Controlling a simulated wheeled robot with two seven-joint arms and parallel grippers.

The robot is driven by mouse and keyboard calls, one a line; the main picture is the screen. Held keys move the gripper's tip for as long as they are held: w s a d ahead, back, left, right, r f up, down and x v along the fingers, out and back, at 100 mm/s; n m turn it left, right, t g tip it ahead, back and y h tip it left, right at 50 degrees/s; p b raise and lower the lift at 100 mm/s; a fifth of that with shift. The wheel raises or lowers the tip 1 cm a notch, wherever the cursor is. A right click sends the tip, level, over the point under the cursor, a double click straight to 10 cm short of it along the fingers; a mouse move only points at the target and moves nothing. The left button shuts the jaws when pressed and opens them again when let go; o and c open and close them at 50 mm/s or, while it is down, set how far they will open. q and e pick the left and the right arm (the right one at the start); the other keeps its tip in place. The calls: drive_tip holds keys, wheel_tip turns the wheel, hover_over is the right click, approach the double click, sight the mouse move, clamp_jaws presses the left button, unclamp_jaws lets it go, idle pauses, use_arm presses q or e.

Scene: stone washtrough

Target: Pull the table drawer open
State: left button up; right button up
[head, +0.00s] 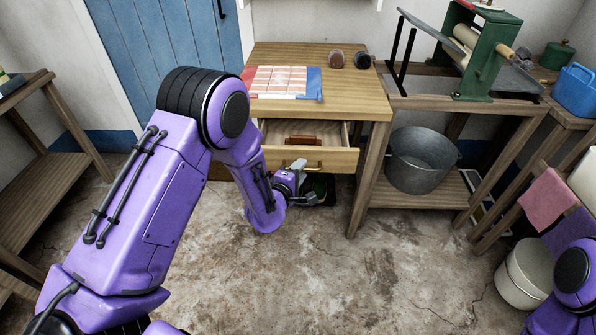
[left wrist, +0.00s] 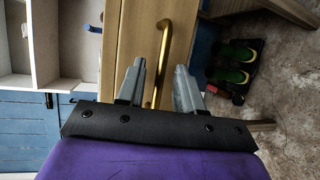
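The wooden table (head: 330,98) has its drawer (head: 330,160) standing partly open, with a brown object (head: 303,140) inside. A brass bar handle (head: 312,167) is on the drawer front. My left gripper (head: 294,168) is at the handle. In the left wrist view, the handle (left wrist: 163,45) passes between the two grey fingers of my left gripper (left wrist: 160,80). The fingers are apart, with a gap visible on each side of the bar. My right gripper is out of view; only part of my right arm shows at the lower right.
A tiled sheet (head: 278,80) and two small round items lie on the tabletop. A metal tub (head: 422,160) stands on the shelf at the right. Dark footwear with green (left wrist: 236,62) is on the floor below the drawer. The floor in front is clear.

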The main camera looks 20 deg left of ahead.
use_arm(q)
drive_tip(key=s+r, duration=0.2)
drive_tip(key=s, duration=0.8)
drive_tip(key=shift+s+b, duration=0.2)
drive_tip(key=shift+b, duration=0.1)
drive_tip(key=s+a+f+m+g+y+p, duration=0.1)
drive_tip(key=s+f+m+g, duration=0.5)
drive_tip(key=s, duration=0.8)
drive_tip(key=s+a+f+m+g+y+p, duration=0.2)
drive_tip(key=s+a+f+m+g+p, duration=0.2)
drive_tip(key=s+f, duration=0.7)
drive_tip(key=s+m+g, duration=0.2)
drive_tip(key=shift+s+g+y, duration=0.3)
drive_tip(key=shift+s, duration=0.1)
